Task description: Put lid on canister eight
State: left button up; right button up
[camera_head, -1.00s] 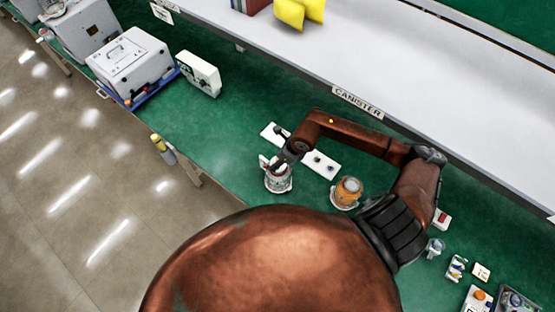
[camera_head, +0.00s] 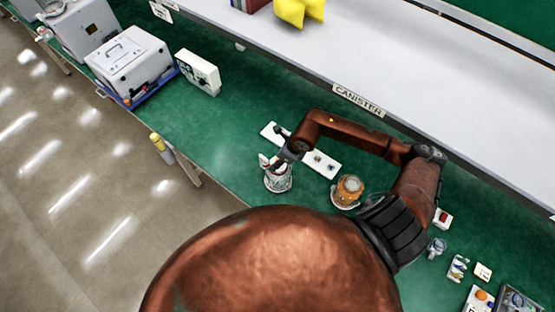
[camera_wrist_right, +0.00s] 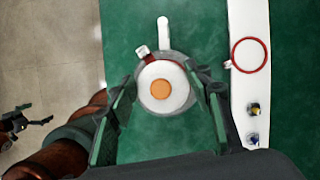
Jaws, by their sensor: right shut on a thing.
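A white canister (camera_head: 278,183) stands upright on the green bench, left of a second canister (camera_head: 348,191) with an orange top. My right gripper (camera_head: 277,164) is at the white canister's top. In the right wrist view, the right gripper (camera_wrist_right: 164,84) has its fingers on both sides of a round lid (camera_wrist_right: 180,102), white-faced with an orange centre, and is shut on it. The lid is over the canister; whether it is fully seated is hidden. A dark gripper, seemingly my left (camera_wrist_right: 22,120), shows small at the left; its jaw opening is unclear.
A white strip (camera_head: 327,164) lies behind the canisters; it carries a red ring (camera_wrist_right: 250,55) and small fittings. A shelf labelled CANISTER (camera_head: 358,101) overhangs the bench at the back.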

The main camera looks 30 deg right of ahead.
dwell(0.7)
jog(key=o, duration=0.9)
jog(key=shift+o, duration=0.5)
jog(key=o, duration=0.4)
jog(key=shift+o, duration=0.2)
jog(key=shift+r, duration=0.1)
jog(key=shift+r+p, duration=1.45)
jog(key=shift+r, duration=2)
